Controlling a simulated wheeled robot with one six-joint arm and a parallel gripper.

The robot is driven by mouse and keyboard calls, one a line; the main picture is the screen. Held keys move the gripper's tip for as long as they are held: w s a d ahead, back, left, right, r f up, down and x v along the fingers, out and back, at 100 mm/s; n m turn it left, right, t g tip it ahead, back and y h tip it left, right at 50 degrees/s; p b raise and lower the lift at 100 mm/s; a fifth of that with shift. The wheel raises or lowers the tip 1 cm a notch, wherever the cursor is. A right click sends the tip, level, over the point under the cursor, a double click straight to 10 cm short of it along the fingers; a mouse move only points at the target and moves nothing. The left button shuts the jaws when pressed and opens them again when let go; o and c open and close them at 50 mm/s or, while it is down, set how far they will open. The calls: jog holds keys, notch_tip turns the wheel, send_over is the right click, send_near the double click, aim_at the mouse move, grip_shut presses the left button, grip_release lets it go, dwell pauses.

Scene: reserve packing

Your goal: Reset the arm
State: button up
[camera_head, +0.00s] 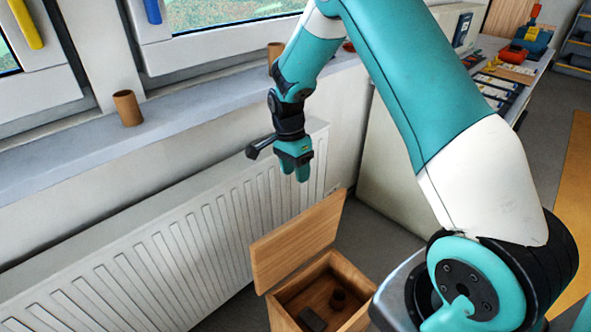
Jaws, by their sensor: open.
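My teal arm reaches out from the lower right and bends down, with my gripper (294,172) at its end. The gripper hangs over the wooden box, in front of the white radiator. It points down, and its fingers are small in view, with nothing visible between them. The wooden box (283,318) stands on the floor with its lid (298,240) raised. Part of the box is hidden behind my arm's base.
A radiator (170,250) runs under the window sill (75,148). A brown cardboard tube (127,108) stands on the sill, and another (274,52) stands further right beside my arm. A workbench with tools (513,55) is at the back right.

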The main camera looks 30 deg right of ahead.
dwell(0.4)
jog(key=s+a+r+n+t+y+p, duration=0.1)
jog(key=s+a+r+n, duration=0.45)
jog(key=r, duration=0.35)
jog(key=s+a+r+n+t+y+p, duration=0.1)
jog(key=s+a+r+n+p, duration=0.1)
jog(key=s+a+r+n, duration=0.35)
jog(key=s+a+r+n+y+p, duration=0.1)
jog(key=s+a+r+n, duration=0.2)
jog(key=s+r+n, duration=0.2)
jog(key=s+a+r+n+y+p, duration=0.1)
jog(key=s+a+r+n, duration=0.3)
jog(key=s+r+n, duration=0.2)
jog(key=s+n, duration=0.2)
jog(key=s, duration=0.2)
jog(key=shift+s+a+r, duration=0.2)
jog(key=shift+s+a, duration=0.1)
